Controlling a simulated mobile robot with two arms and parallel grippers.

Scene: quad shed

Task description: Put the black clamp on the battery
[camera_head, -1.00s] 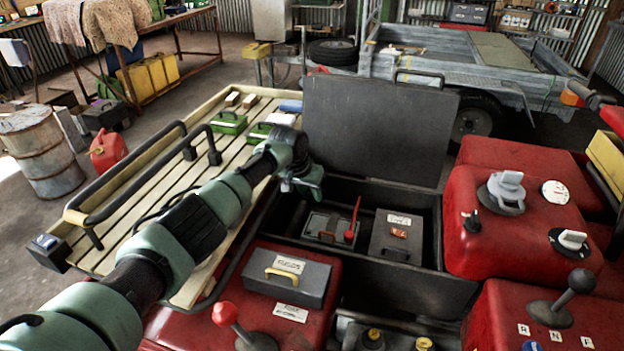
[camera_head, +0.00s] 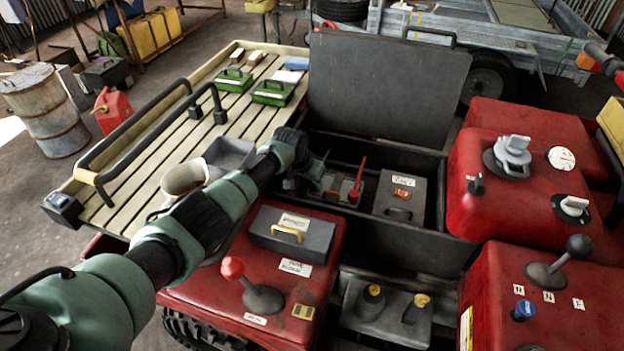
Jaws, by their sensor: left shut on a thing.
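The battery (camera_head: 347,197) is a dark grey block in the left part of the open black box. A red clamp (camera_head: 358,180) stands upright on its right side. My left gripper (camera_head: 318,178) is at the battery's left end, low in the box. It is shut on a small dark thing, which looks like the black clamp (camera_head: 325,158); the fingers hide most of it. I cannot tell whether the clamp touches the battery. My right gripper is not in view.
A grey case (camera_head: 402,194) with an orange latch sits right of the battery. The box's raised lid (camera_head: 385,88) stands behind. A slatted rack (camera_head: 140,160) holds green cases (camera_head: 272,92). A red body (camera_head: 320,240) with a lever (camera_head: 240,280) is in front.

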